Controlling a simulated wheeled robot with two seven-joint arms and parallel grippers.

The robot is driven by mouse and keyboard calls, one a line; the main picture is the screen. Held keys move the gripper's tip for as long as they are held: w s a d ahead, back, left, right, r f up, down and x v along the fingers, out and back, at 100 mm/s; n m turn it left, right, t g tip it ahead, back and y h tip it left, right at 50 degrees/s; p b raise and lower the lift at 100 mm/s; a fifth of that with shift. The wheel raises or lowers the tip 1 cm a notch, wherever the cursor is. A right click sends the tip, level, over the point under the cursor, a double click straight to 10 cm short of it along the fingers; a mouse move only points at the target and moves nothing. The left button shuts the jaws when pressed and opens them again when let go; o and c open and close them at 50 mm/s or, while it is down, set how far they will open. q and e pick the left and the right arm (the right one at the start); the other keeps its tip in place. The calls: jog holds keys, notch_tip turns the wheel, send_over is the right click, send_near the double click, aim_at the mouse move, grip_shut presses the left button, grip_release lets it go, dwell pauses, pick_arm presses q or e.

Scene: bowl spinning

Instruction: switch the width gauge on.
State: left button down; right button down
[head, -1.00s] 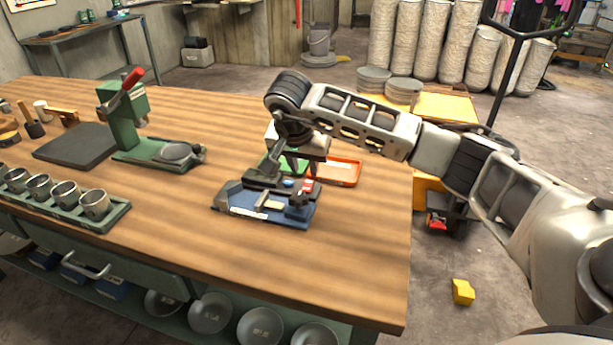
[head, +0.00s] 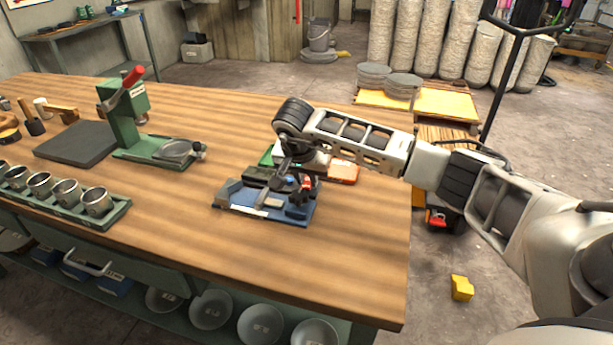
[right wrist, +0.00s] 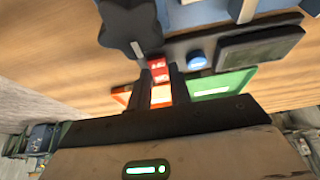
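The width gauge (head: 240,203) is a blue-based device near the right end of the workbench. It carries a red switch (head: 307,182), a blue button and a black star knob. In the right wrist view, the red switch (right wrist: 158,70), blue button (right wrist: 196,61), star knob (right wrist: 130,27) and dark display panel (right wrist: 260,43) show close up. My right gripper (head: 294,176) is low over the gauge's back edge. In the wrist view its fingers (right wrist: 160,82) have a narrow gap, with the red switch at the tips; contact is unclear. My left gripper is out of view.
Green and orange trays (head: 344,172) lie just behind the gauge. A green lever press (head: 130,115) and a row of metal cups (head: 97,201) stand to the left. The bench (head: 250,265) is clear in front of the gauge.

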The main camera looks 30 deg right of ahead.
aim_at(308, 180)
jog(key=shift+w+d+r+g+y, duration=0.1)
jog(key=shift+w+d+g+y, duration=0.1)
jog(key=shift+g+y, duration=0.15)
jog(key=shift+w+d+g+y+b, duration=0.15)
jog(key=shift+g+y+b, duration=0.25)
jog(key=shift+g+y, duration=0.35)
jog(key=shift+y, duration=0.4)
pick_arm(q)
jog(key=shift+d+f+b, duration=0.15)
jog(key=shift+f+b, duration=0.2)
pick_arm(e)
jog(key=shift+d+g, duration=0.1)
jog(key=shift+g, duration=0.2)
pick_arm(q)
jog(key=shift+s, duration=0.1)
pick_arm(e)
jog(key=c, duration=1.6)
grip_release()
jog(key=shift+o, duration=0.2)
pick_arm(q)
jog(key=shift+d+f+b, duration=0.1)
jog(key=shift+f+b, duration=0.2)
jog(key=shift+b, duration=0.4)
pick_arm(e)
notch_tip(308, 180, up, 16)
